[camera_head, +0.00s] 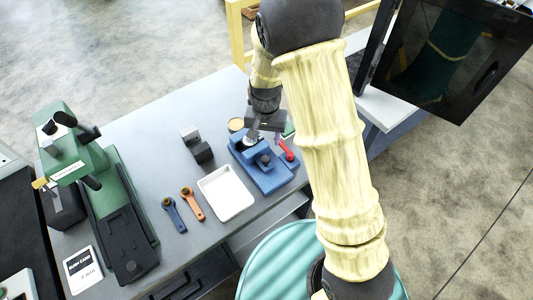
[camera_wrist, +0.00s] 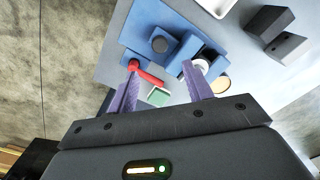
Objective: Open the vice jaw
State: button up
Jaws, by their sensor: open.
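The blue vice (camera_head: 273,182) sits on the grey bench near its right end. It also shows at the top of the wrist view (camera_wrist: 150,17). Its red handle (camera_head: 287,150) is at the vice's right side; in the wrist view the red handle (camera_wrist: 148,77) lies beside the left finger, with its round end near that fingertip. My gripper (camera_wrist: 160,66) is open, its purple fingers above the vice. In the head view my gripper (camera_head: 265,137) hides part of the vice. I cannot tell whether finger and handle touch, nor how wide the vice jaw stands.
A white tray (camera_head: 227,192), two wrenches, blue (camera_head: 174,214) and orange (camera_head: 192,204), and dark grey blocks (camera_head: 202,151) lie left of the vice. A green machine (camera_head: 115,205) stands further left. A dark screen (camera_head: 450,55) is at the upper right. A small green block (camera_wrist: 158,97) lies near the handle.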

aim_at(266, 158)
notch_tip(266, 158, down, 11)
jog(key=shift+r+p, duration=0.1)
jog(key=shift+p, duration=1.15)
jog(key=shift+c, duration=0.2)
grip_shut()
